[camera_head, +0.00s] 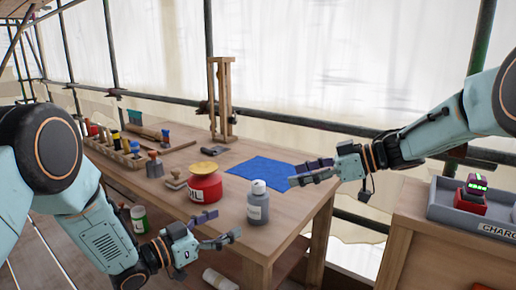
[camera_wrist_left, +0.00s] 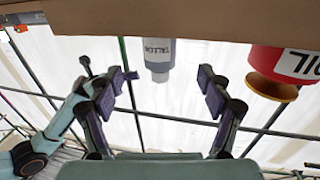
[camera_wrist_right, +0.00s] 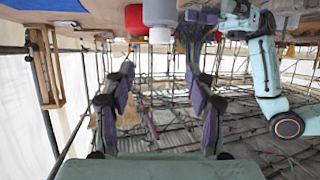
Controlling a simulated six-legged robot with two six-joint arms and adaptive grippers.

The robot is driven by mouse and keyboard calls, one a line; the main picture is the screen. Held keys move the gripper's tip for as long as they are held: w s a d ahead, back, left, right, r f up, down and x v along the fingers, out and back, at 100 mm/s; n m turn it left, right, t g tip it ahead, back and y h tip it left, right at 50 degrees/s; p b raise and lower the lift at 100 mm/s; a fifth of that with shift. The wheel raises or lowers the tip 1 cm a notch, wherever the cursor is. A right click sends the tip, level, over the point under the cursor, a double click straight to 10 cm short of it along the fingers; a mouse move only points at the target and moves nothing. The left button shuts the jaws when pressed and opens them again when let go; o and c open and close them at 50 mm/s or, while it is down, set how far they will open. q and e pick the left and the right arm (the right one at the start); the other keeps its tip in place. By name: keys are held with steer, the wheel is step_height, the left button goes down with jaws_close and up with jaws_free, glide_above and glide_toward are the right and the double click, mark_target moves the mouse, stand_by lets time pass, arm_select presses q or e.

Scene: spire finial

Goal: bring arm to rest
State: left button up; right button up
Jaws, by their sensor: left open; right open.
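My left gripper (camera_head: 218,228) is open and empty in front of the table's near edge, below and left of the grey bottle (camera_head: 258,207). In the left wrist view the left gripper (camera_wrist_left: 166,82) has its fingers spread with nothing between them; the grey bottle (camera_wrist_left: 157,52) shows beyond, upside down. My right gripper (camera_head: 312,172) is open and empty, to the right of the grey bottle and beside the blue cloth (camera_head: 262,170). In the right wrist view the right gripper (camera_wrist_right: 165,80) has its fingers wide apart with nothing gripped.
The wooden table (camera_head: 160,190) bears a red OIL pot (camera_head: 204,187), stamps, a tool rack and a wooden frame (camera_head: 222,100). A grey charging tray (camera_head: 447,205) with a red device (camera_head: 472,192) stands at right. A green bottle (camera_head: 139,219) stands low at left. Scaffold poles run behind.

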mark_target(250, 211)
arm_select(q)
steer(key=x, duration=1)
steer(key=shift+w+d, duration=0.2)
steer(key=shift+d, duration=0.1)
steer(key=shift+w+d, duration=0.2)
steer(key=shift+d, duration=0.05)
steer(key=shift+a, duration=0.1)
arm_select(e)
steer(key=shift+x, duration=1.05)
steer(key=shift+d, duration=0.15)
